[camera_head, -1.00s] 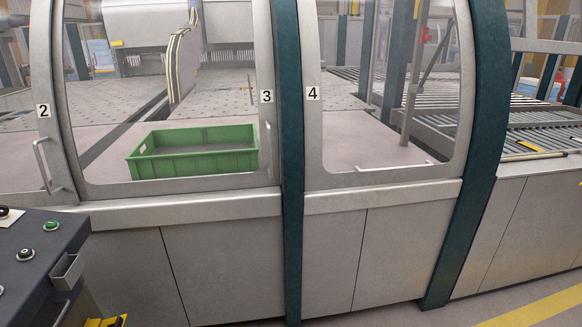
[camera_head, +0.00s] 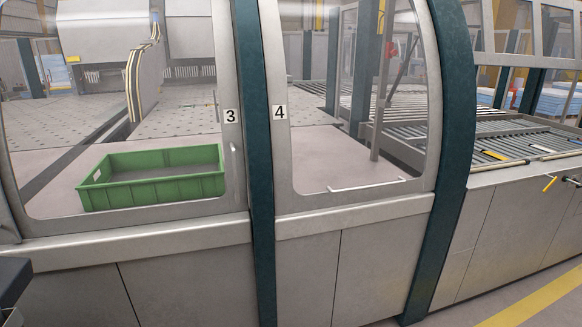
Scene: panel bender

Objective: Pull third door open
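The third door (camera_head: 229,190) is a grey-framed window panel marked 3 at its right edge. It looks shut against the dark green post (camera_head: 258,200). Its thin vertical handle (camera_head: 234,160) is on the right side of the frame, below the label. Door 4 (camera_head: 281,165) is just right of the post and looks shut, with a horizontal handle (camera_head: 367,186) low on it. Neither of my grippers shows in the head view.
A green crate (camera_head: 155,193) stands behind the door 3 window. A dark control console (camera_head: 14,280) edges in at the lower left. A roller conveyor (camera_head: 500,148) is at the right. Open floor with a yellow stripe (camera_head: 530,303) lies at the lower right.

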